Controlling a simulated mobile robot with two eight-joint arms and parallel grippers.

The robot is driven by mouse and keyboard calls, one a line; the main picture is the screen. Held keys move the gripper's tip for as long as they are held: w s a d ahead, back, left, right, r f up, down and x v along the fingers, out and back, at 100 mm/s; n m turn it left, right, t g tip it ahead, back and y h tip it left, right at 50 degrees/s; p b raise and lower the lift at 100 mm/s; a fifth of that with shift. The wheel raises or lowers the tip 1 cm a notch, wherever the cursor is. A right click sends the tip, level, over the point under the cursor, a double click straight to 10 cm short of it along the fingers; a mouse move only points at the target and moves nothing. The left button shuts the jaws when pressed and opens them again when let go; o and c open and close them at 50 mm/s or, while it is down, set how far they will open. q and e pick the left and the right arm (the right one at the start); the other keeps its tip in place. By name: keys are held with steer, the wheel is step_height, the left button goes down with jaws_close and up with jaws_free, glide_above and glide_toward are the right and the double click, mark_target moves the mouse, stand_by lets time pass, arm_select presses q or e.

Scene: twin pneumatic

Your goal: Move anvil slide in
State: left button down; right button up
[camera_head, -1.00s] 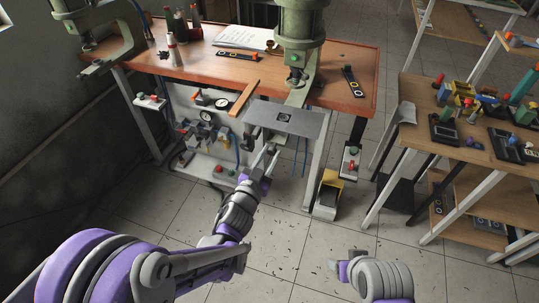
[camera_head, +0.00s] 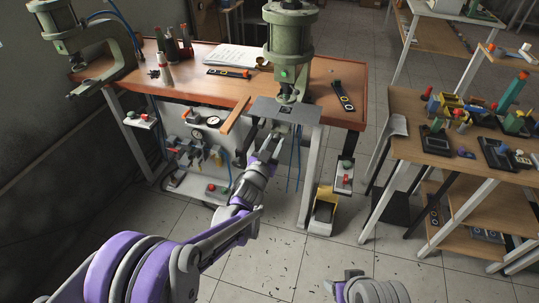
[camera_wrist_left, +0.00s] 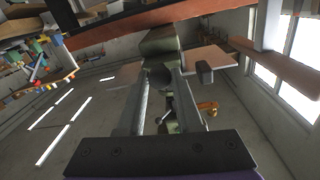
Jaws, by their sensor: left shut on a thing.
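The anvil slide (camera_head: 270,106) is a flat grey plate with a small dark square near its middle. It lies under the green press (camera_head: 291,45) at the bench's front edge, with its front part standing out past the edge. My left gripper (camera_head: 267,148) reaches up from below to the front of the slide and is shut on it. In the left wrist view the two gripper fingers (camera_wrist_left: 162,100) are nearly parallel, and the gripped part is hard to make out. My right arm shows only at the bottom, and its fingers cannot be made out.
The orange-brown bench (camera_head: 213,88) carries a second press (camera_head: 75,45) at the left, bottles and papers. A yellow pedal box (camera_head: 323,212) stands on the floor below. A shelf table (camera_head: 411,150) with coloured parts is at the right.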

arm_select(q)
steer(key=shift+w+r, duration=0.1)
steer(key=c, duration=1)
jaws_free()
steer(key=shift+d, duration=0.1)
steer(key=o, duration=0.4)
steer(key=shift+w, duration=0.15)
steer(key=b+v, duration=0.1)
steer(key=v, duration=1)
steer(key=shift+w, duration=0.1)
